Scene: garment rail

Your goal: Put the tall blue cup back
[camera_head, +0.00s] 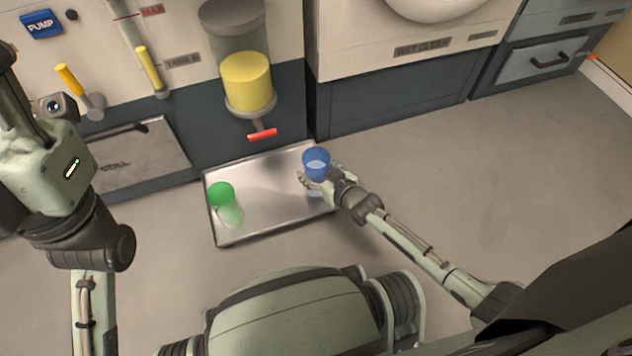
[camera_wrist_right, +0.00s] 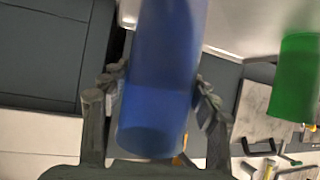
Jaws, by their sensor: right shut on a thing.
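The tall blue cup (camera_head: 316,160) is see-through and looks upright over the right part of the metal tray (camera_head: 225,240). My right gripper (camera_head: 318,180) is shut on it. In the right wrist view the blue cup (camera_wrist_right: 160,75) fills the middle, with a finger of the right gripper (camera_wrist_right: 155,115) on each side. I cannot tell whether its base touches the tray. My left gripper (camera_head: 12,85) is at the far left edge, partly cut off and away from the tray; its fingers are not clear.
A green cup (camera_head: 221,194) stands on the tray's left part and shows at right in the wrist view (camera_wrist_right: 293,80). A yellow-filled dispenser (camera_head: 246,82) with a red handle (camera_head: 262,134) hangs behind the tray. Cabinets line the back. The floor at right is clear.

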